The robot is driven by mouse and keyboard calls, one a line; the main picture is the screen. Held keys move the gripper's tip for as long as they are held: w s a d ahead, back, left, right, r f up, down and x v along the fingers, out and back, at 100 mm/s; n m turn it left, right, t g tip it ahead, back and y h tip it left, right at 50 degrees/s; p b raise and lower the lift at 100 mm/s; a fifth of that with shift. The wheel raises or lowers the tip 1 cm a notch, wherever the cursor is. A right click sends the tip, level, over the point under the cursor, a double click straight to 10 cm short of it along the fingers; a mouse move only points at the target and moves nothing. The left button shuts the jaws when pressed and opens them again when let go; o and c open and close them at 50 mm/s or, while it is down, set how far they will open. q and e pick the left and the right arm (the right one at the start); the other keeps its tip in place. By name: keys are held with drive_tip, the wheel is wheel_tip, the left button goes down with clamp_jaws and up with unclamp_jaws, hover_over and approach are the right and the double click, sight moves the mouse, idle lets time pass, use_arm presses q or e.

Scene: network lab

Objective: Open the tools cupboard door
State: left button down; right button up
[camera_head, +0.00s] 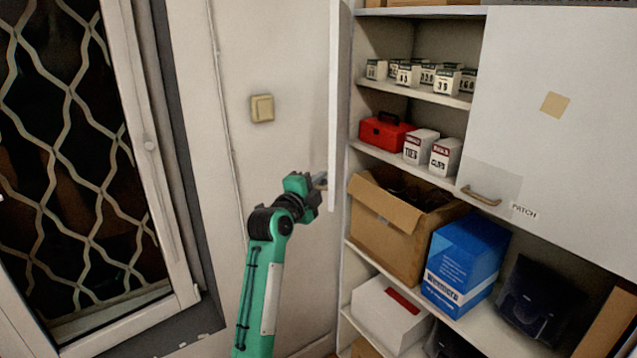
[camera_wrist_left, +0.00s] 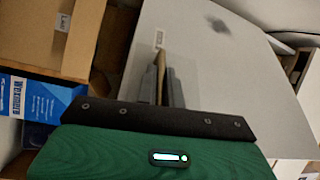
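The tools cupboard door (camera_head: 335,100) stands swung out at the left of the shelves, seen almost edge-on in the head view. In the left wrist view its pale grey panel (camera_wrist_left: 225,75) fills the middle and right, with a small label near its handle. My left gripper (camera_head: 320,181) is at the lower part of this door, on its outer side. In the left wrist view the fingers (camera_wrist_left: 162,88) stand close on either side of a narrow tan handle (camera_wrist_left: 164,66) and appear shut on it. The handle is mostly hidden in the head view. My right gripper is out of view.
The shelves hold small white boxes (camera_head: 408,74), a red case (camera_head: 386,131), an open carton (camera_head: 385,225) and a blue box (camera_head: 462,262). A second door (camera_head: 565,130) marked PATCH covers the upper right.

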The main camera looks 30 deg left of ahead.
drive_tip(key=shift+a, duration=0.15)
